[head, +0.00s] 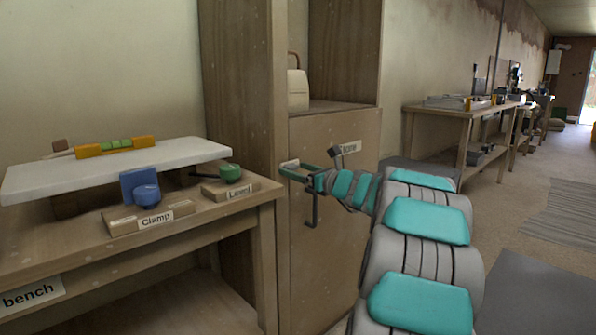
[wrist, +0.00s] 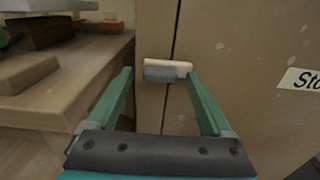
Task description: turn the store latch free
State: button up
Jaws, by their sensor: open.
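The store latch (wrist: 166,71) is a small cream bar with a grey front piece. In the wrist view it lies level across the dark gap between the cabinet's side post and its door. My gripper (wrist: 159,76) is open, with one green finger on each side of the latch, and I see no contact. In the head view my gripper (head: 291,170) is at the left edge of the store door (head: 335,215), and the latch is mostly hidden there. The "Store" label (head: 349,147) is on the upper door.
The bench (head: 130,245) stands close on the left, bearing a pale board (head: 40,180), a "Clamp" block (head: 150,217) with a blue knob, and a "Latch"-like labelled block (head: 228,191) with a green knob. A workbench (head: 455,115) stands farther right. Floor at right is open.

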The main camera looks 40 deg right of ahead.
jog(key=shift+c, duration=0.2)
grip_shut()
dwell(0.4)
